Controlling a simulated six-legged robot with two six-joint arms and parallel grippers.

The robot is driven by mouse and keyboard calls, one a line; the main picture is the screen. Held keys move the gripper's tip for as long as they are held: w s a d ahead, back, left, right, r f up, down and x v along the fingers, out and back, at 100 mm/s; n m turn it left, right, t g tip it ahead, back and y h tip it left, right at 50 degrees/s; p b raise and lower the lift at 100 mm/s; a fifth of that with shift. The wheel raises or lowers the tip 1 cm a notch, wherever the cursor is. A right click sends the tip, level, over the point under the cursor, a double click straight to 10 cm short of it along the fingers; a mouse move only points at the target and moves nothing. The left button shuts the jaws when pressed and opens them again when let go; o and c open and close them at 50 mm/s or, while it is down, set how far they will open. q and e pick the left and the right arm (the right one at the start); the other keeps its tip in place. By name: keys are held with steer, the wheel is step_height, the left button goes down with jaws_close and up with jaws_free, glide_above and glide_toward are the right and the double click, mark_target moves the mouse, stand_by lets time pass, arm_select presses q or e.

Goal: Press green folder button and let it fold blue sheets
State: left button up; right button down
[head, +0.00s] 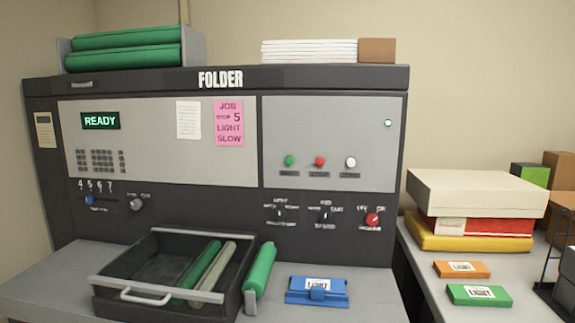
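The folder machine (230,78) fills the left and middle of the head view. Its green button (289,161) is on the right grey panel, left of a red button (320,161) and a white one (350,161). The display (99,121) reads READY. A blue piece (300,293) with a LIGHT label lies on the front ledge; I cannot tell whether it is sheets. A pink note (229,124) reads JOB, STOP 5, LIGHT, SLOW. The blue slider (88,201) is near 5. Neither gripper is in view.
A dark open tray (103,297) with rolls inside sits at the front left, a green roll (260,271) beside it. Below the buttons are knobs, one red (372,219). The right table holds stacked boxes (476,192), orange and green labelled packs (480,295) and a black rack.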

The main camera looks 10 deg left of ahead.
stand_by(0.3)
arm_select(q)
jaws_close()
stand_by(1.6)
